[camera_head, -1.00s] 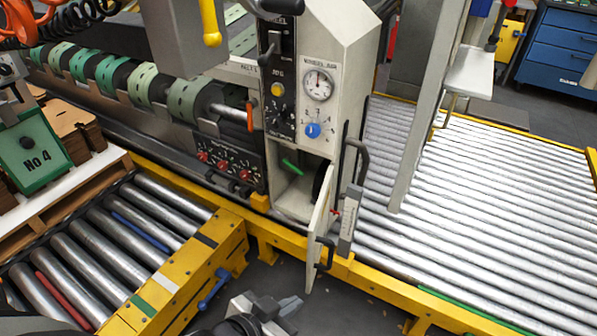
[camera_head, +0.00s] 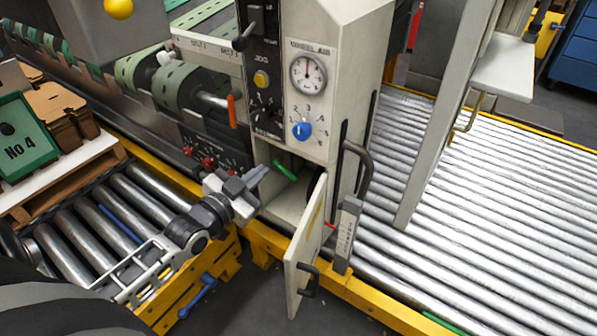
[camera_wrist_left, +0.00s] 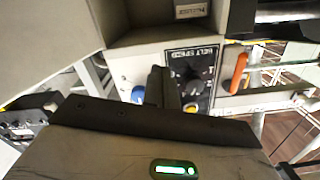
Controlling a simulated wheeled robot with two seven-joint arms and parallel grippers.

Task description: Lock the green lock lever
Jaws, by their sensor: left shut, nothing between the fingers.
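The green lock lever (camera_head: 285,171) is a small green handle inside the open compartment at the foot of the grey control cabinet (camera_head: 352,65). It slants down to the right. I cannot make it out in the left wrist view. My left gripper (camera_head: 256,180) is shut and empty, just left of the lever at the compartment's left edge, apart from it in the picture. Its dark fingers (camera_wrist_left: 164,84) also show in the left wrist view, in front of the cabinet's panel. My right gripper is not in view.
The compartment door (camera_head: 305,250) stands open toward me, right of the lever. A blue knob (camera_head: 301,131) and an orange lever (camera_head: 232,111) are above. Roller conveyors lie on the left (camera_head: 140,205) and right (camera_head: 480,200). A yellow rail (camera_head: 365,300) runs below the cabinet.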

